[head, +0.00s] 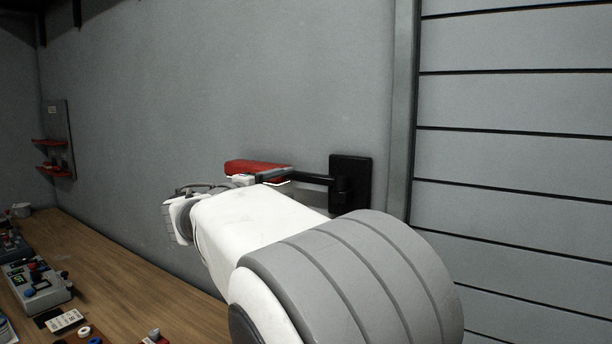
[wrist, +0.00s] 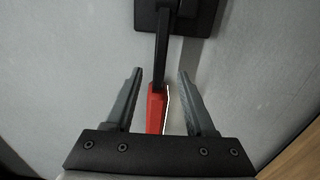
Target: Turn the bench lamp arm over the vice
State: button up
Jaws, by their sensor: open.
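The bench lamp has a black wall bracket (head: 350,182), a thin black arm (head: 312,179) and a long red head (head: 250,167) reaching left along the wall. In the wrist view, the bracket (wrist: 178,18) is at the top. The black arm (wrist: 162,52) runs down to the red part (wrist: 155,112). My gripper (wrist: 160,72) is open. One finger is on each side of the lamp, with a visible gap on both sides. In the head view my own arm hides most of the gripper. I cannot make out the vice.
A wooden bench (head: 125,275) runs along the wall at lower left, with a grey control box (head: 38,283) and small parts on it. A red-shelved panel (head: 55,140) hangs at the far left. A grey slatted shutter (head: 515,130) fills the right side.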

aim_at(304, 179)
jog(key=p+x, duration=0.1)
jog(key=x, duration=0.8)
jog(key=shift+s, duration=0.1)
grip_shut()
dwell(1.1)
